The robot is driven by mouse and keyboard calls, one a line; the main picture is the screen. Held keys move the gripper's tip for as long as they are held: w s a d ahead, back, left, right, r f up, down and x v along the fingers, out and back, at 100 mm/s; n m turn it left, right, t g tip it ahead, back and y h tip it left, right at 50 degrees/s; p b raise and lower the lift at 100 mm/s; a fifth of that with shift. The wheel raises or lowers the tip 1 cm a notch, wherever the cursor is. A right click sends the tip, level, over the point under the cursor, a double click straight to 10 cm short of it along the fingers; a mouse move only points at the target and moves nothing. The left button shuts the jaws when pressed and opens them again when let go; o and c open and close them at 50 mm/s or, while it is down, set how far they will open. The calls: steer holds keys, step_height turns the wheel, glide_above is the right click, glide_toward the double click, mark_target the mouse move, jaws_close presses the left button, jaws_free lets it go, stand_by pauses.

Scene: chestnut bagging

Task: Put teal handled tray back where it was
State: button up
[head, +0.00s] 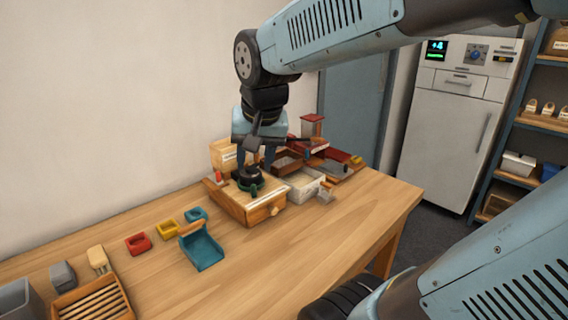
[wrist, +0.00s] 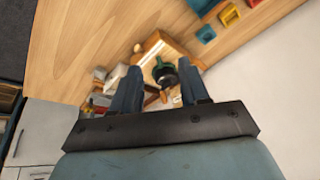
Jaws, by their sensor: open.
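The teal handled tray (head: 203,250) lies on the table in front of the wooden box, open and scoop-like; part of a teal thing that looks like it shows at the top edge of the wrist view (wrist: 202,6). My gripper (head: 254,166) points down over the wooden box, away from the tray, with nothing held. In the wrist view my gripper (wrist: 160,76) has its fingers apart. A black and green round object (head: 248,182) is on the box below the fingers; it shows between them in the wrist view (wrist: 165,74). I cannot tell if the fingers touch it.
The wooden box (head: 266,209) has a drawer knob. Small teal, yellow and red (head: 138,243) holders line the table's wall side. A slatted wooden tray (head: 95,303) lies at front left. A white bin (head: 303,185) and red-topped boxes stand right. Table right of the teal tray is clear.

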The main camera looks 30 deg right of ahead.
steer(key=s+d+n+t, duration=0.1)
steer(key=s+d+n, duration=0.2)
steer(key=s, duration=0.3)
steer(key=shift+s+r+n+t, duration=0.15)
steer(key=shift+r+n+t, duration=0.2)
steer(key=shift+n, duration=0.25)
